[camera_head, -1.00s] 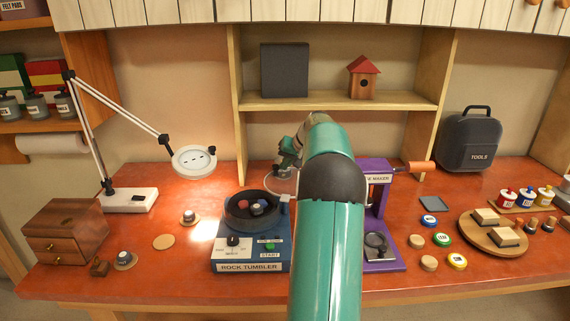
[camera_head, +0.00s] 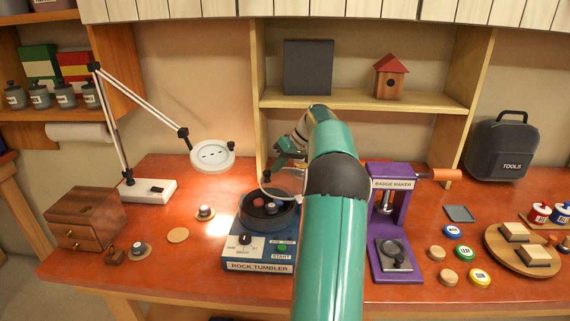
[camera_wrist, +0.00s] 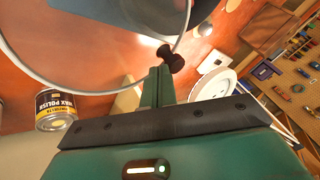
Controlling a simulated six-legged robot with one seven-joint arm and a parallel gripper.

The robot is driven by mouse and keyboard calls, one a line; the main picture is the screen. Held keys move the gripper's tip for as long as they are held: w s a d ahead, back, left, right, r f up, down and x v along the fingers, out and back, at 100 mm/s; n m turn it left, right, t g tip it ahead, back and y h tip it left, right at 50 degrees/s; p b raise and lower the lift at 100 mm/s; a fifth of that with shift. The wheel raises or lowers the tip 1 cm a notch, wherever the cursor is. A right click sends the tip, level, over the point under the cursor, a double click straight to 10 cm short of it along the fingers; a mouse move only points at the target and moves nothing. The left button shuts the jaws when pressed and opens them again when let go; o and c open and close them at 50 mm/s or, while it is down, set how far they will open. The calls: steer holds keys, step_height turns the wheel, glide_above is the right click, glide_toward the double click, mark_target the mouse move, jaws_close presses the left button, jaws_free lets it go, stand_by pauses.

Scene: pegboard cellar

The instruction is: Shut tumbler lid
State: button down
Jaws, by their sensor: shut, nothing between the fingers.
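The rock tumbler (camera_head: 258,250) stands on the red bench left of my arm, with its round dark barrel open on top and a few stones inside. Its clear lid (camera_head: 286,171) with a pale rim stands raised at the back of the barrel, partly behind my arm. In the wrist view the lid (camera_wrist: 75,92) shows as a large clear disc with a dark knob (camera_wrist: 172,58) at its rim. My gripper (camera_head: 282,163) is shut and empty behind the barrel, at the lid. In the wrist view its fingertips (camera_wrist: 160,72) are close to the knob; contact is unclear.
A lamp (camera_head: 212,155) hangs left of the tumbler. The purple badge maker (camera_head: 390,222) stands close on the right of my arm. A wax polish tin (camera_wrist: 56,108) shows in the wrist view. Shelves (camera_head: 360,102) stand behind.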

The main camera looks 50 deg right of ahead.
steer(key=a+n+g+y, duration=0.1)
steer(key=a+n, duration=0.1)
steer(key=a+n+g, duration=0.1)
steer(key=a+n, duration=0.1)
steer(key=a+n+g+y, duration=0.1)
steer(key=a+n, duration=0.1)
steer(key=a, duration=0.1)
steer(key=shift+w+a+f+y, duration=0.1)
steer(key=shift+w+y, duration=0.2)
steer(key=a, duration=0.1)
steer(key=s+a, duration=0.1)
steer(key=shift+s+a+n, duration=0.1)
steer(key=shift+a+n, duration=0.2)
steer(key=shift+a, duration=0.1)
steer(key=shift+s+a, duration=0.1)
steer(key=shift+a, duration=0.25)
steer(key=shift+s+a+n+g, duration=0.35)
steer(key=shift+a+n+g, duration=0.15)
steer(key=shift+a+n, duration=0.2)
steer(key=shift+s+a, duration=0.55)
steer(key=shift+s, duration=0.05)
steer(key=v, duration=1.4)
steer(key=shift+f, duration=0.15)
steer(key=shift+d, duration=0.1)
